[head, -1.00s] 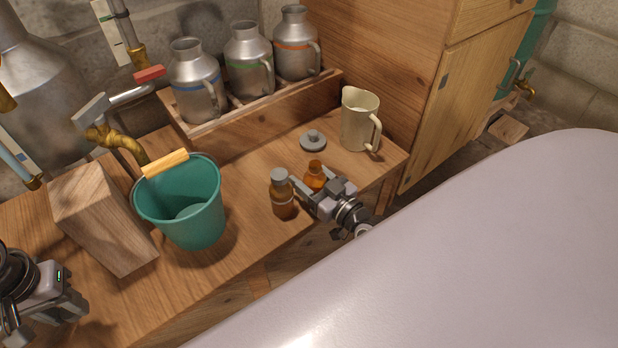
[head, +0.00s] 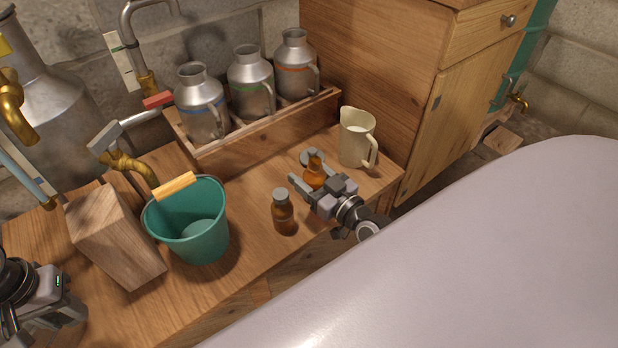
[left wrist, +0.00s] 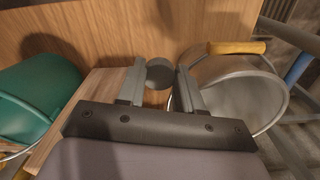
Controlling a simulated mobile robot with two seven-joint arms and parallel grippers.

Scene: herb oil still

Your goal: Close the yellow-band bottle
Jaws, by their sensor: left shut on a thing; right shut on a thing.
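My right gripper (head: 308,172) is shut on an amber bottle (head: 314,174) with an open neck and no cap on it. The fingers hide part of its body, and I cannot make out its band. A second amber bottle (head: 283,213) with a grey cap stands upright on the bench, left of the gripper. My left gripper (left wrist: 158,78) is at the lower left in the head view, well away from both bottles. In the left wrist view it is shut on a small round grey thing (left wrist: 159,74) that looks like a cap.
A teal bucket (head: 158,225) and a wooden block (head: 115,240) stand between my grippers. Several metal cans stand in a wooden rack (head: 262,130). A steel pail (left wrist: 235,90) shows in the left wrist view.

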